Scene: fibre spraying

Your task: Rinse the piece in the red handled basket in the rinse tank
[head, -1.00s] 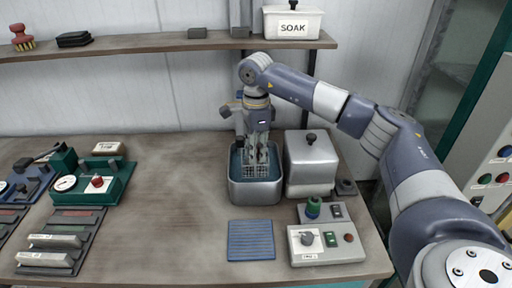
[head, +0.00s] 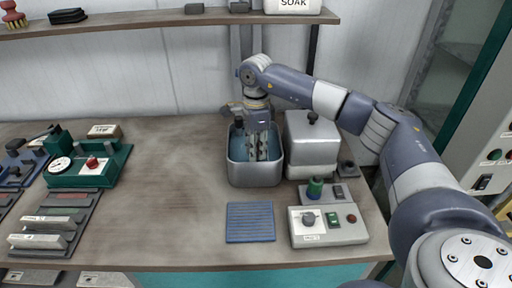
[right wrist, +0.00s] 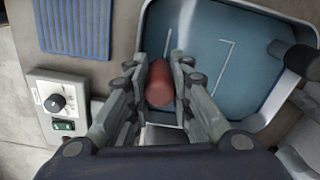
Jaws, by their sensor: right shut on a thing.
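My right gripper (head: 262,156) points down into the metal tank (head: 254,176), which holds blue liquid. In the right wrist view, its fingers are shut on a red handle (right wrist: 160,84). The tank rim (right wrist: 142,40) and blue liquid surround the fingers there. The basket body is hard to make out; only thin pale lines (right wrist: 228,62) show in the liquid. I cannot see the piece. My left gripper is not in view.
A lidded metal box (head: 311,150) stands close to the tank's right side. A ribbed blue mat (head: 250,222) and a grey control box (head: 328,228) lie in front. Green fixtures (head: 90,166) stand at the left. The table's middle-left is clear.

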